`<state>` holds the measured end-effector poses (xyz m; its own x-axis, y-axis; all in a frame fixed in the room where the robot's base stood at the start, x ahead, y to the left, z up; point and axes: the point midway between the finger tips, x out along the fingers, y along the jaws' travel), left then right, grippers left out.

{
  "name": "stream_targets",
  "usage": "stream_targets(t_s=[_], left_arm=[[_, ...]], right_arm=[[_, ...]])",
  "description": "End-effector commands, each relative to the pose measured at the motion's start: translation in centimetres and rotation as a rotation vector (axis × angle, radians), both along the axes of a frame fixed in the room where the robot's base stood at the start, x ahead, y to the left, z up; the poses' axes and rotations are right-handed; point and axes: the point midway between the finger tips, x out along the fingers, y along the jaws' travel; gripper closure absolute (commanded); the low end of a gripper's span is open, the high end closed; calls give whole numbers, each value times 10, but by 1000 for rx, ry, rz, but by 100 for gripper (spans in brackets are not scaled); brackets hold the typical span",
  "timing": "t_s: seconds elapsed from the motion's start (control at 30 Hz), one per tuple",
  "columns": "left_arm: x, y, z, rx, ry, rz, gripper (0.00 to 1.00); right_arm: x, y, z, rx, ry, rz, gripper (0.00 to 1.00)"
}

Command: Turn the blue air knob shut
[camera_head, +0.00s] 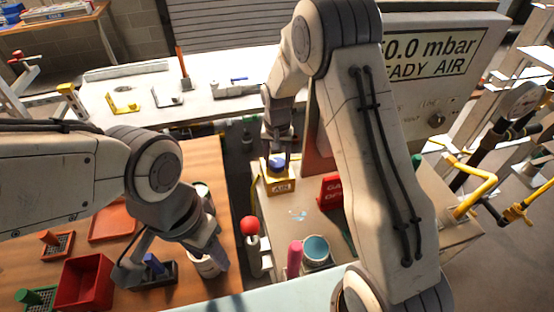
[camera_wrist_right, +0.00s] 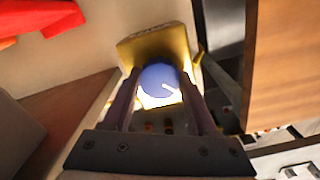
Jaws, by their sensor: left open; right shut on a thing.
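The blue air knob (camera_head: 277,161) sits on a yellow box marked AIR (camera_head: 280,187) on the bench. In the right wrist view the knob (camera_wrist_right: 160,80) is round and blue, with a short white line pointing to its lower right. My right gripper (camera_head: 278,158) reaches down over it. In the right wrist view its two fingers stand on either side of the knob, shut on it. My left gripper (camera_head: 160,272) is open at the lower left, by a dark holder with a blue piece (camera_head: 153,263), well away from the knob.
A red GAS sign (camera_head: 331,192) stands just right of the AIR box. A red-topped lever (camera_head: 250,226), a pink handle (camera_head: 294,258) and a blue-topped cup (camera_head: 316,249) stand in front. A panel reading "0.0 mbar" and "EADY AIR" (camera_head: 432,55) rises behind my right arm.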

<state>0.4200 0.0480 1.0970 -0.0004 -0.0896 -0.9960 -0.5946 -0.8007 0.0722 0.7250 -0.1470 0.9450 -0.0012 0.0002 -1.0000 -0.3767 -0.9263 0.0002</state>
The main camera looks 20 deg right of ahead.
Motion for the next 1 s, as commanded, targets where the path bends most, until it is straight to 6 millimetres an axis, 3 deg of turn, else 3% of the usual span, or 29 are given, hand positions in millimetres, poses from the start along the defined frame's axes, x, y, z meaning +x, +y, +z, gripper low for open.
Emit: stream_targets(t_s=[0.6,1.0], left_arm=[[0,0,6,0,0,0,50],[0,0,8,0,0,0,50]], right_arm=[[1,0,1,0,-4,-546,97],[2,-1,1,0,-6,-724,97]])
